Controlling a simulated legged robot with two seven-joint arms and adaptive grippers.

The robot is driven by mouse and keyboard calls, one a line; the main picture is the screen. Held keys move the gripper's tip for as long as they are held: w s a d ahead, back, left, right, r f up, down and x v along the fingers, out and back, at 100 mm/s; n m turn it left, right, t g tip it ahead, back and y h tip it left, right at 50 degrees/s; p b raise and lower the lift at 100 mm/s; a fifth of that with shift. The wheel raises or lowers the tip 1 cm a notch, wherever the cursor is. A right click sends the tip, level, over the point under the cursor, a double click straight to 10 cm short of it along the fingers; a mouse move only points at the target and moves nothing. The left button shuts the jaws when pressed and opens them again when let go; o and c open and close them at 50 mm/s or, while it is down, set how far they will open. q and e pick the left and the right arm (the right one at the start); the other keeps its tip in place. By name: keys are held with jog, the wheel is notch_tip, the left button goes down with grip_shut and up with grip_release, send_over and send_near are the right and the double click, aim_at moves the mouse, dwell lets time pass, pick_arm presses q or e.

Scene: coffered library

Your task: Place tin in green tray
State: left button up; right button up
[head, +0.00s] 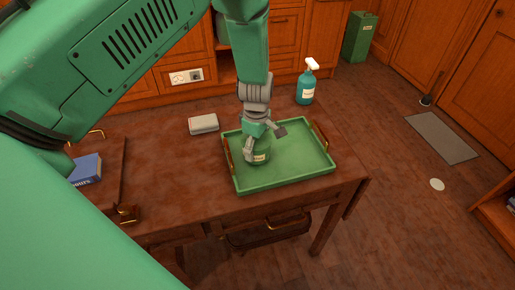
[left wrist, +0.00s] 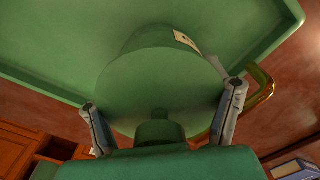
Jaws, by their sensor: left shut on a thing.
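The green tray (head: 300,165) lies on the wooden table with raised sides and brown-gold handles. A green cylindrical tin (head: 259,156) with a small pale label is at the left part of the tray. My left gripper (head: 264,143) comes down from above and is shut on the tin. In the left wrist view the tin (left wrist: 160,88) fills the middle, with a finger on each side, and the tray (left wrist: 60,50) shows behind it. I cannot tell whether the tin's base touches the tray floor. My right gripper is not in view.
On the wooden table (head: 185,180), a grey-white box (head: 203,124) lies left of the tray and a teal spray bottle (head: 306,88) stands behind it. A blue book (head: 87,169) lies at the far left. Bare table shows left of the tray.

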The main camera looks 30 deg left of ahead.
pick_arm(q)
jog(key=shift+f, duration=0.5)
jog(key=o, duration=1.3)
jog(key=shift+f, duration=0.1)
jog(key=shift+o, duration=0.2)
notch_tip(320, 180, up, 12)
jog(key=shift+r+p, duration=0.15)
jog(key=shift+p, duration=0.3)
